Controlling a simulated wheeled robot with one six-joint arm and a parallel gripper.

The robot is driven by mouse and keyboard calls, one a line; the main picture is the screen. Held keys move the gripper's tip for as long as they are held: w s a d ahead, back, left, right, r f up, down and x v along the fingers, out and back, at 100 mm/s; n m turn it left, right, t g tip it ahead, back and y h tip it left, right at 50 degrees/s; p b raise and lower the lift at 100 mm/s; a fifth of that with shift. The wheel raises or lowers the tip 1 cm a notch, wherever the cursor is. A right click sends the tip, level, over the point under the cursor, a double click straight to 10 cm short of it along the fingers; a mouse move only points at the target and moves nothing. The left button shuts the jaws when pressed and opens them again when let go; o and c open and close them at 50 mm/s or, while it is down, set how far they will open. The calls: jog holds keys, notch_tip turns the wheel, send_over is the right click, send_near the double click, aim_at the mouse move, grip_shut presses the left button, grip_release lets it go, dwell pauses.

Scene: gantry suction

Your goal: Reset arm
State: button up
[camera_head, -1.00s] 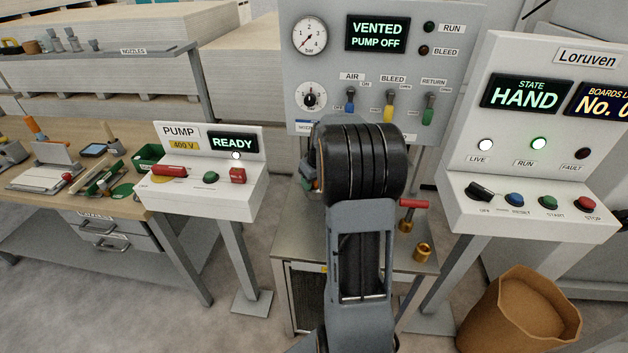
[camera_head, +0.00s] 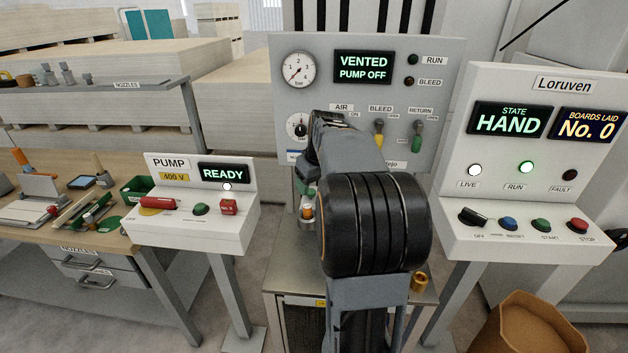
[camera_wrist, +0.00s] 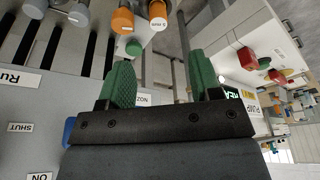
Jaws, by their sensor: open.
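My gripper (camera_wrist: 160,82) is open and empty in the wrist view, its two green-padded fingers apart. In the head view my arm rises in front of the grey air panel (camera_head: 440,80), and my gripper is largely hidden. The panel reads "VENTED PUMP OFF". The blue air lever is hidden behind my arm; the yellow bleed lever (camera_head: 379,133) and green return lever (camera_head: 417,135) show to its right. In the wrist view, orange-ended nozzle parts (camera_wrist: 122,20) lie beyond the fingertips.
The pump console (camera_head: 190,224) stands left and reads "READY". The Loruven console (camera_head: 500,236) stands right and reads "HAND" and "No. 0". A metal stand (camera_head: 285,272) is below my arm. A workbench (camera_head: 120,252) with tools is far left; a brown bin (camera_head: 530,325) is lower right.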

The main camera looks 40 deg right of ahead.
jog(key=shift+v, duration=0.85)
jog(key=s+a+f, duration=0.2)
jog(key=s+a, duration=0.2)
jog(key=a, duration=0.3)
jog(key=s+a+f, duration=0.2)
jog(key=s+a, duration=0.3)
jog(key=a, duration=0.3)
jog(key=s+a+f+t, duration=0.1)
jog(key=s+a+f, duration=0.1)
jog(key=s+a, duration=0.3)
jog(key=a, duration=0.3)
jog(key=shift+f, duration=0.25)
jog(key=shift+c, duration=0.4)
